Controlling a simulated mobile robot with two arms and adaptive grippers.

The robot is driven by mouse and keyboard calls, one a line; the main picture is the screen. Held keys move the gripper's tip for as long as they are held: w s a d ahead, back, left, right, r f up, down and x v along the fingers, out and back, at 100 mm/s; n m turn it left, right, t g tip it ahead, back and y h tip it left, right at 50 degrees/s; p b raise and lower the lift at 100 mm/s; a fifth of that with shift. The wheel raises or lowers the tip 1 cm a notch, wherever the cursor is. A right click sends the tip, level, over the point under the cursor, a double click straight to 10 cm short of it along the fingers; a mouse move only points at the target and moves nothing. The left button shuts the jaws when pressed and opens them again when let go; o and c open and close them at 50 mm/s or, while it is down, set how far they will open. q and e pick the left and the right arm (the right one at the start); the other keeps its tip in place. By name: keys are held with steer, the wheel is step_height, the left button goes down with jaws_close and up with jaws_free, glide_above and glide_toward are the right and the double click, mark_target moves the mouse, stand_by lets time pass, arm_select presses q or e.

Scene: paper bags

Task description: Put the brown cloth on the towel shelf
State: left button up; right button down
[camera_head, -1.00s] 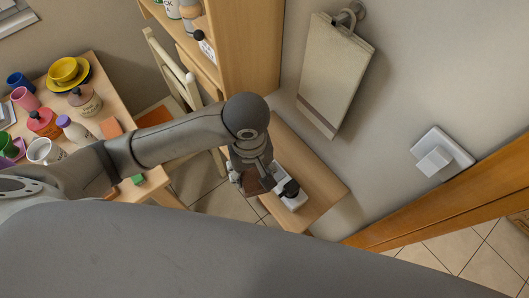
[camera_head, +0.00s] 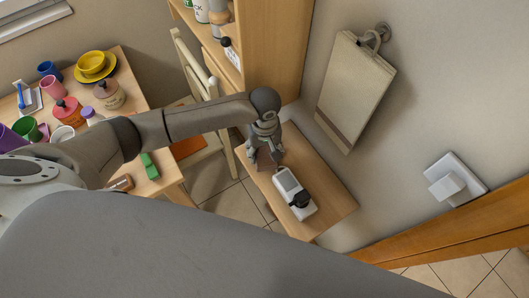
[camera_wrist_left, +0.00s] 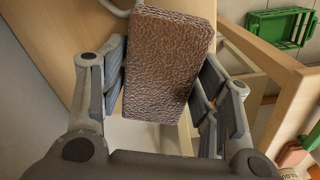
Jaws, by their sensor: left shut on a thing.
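The brown cloth (camera_wrist_left: 168,65) is a thick, folded, rough-textured block in the left wrist view. My left gripper (camera_wrist_left: 160,92) is shut on it, with a finger along each side. In the head view my left gripper (camera_head: 264,155) hangs over the far left end of a low wooden surface (camera_head: 330,208) by the wall. Only a small part of the cloth (camera_head: 265,163) shows there, below the fingers. I cannot tell whether it touches the wood. Which surface is the towel shelf is not clear. My right gripper is not in view.
A white device with a black knob (camera_head: 294,192) lies on the low surface close to the gripper. A tall wooden cabinet (camera_head: 275,45) stands behind. A chair (camera_head: 198,75) and a table crowded with cups (camera_head: 92,66) are at left. A bag (camera_head: 352,92) hangs on the wall.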

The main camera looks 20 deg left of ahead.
mark_target(265, 151)
arm_select(q)
steer(key=shift+f, duration=1)
steer(key=shift+s, duration=0.1)
steer(key=o, duration=0.9)
steer(key=shift+f, duration=0.1)
steer(key=shift+o, duration=0.4)
step_height(265, 151, up, 11)
steer(key=shift+r+b, duration=0.2)
steer(key=shift+b, duration=0.4)
steer(key=shift+r, duration=0.4)
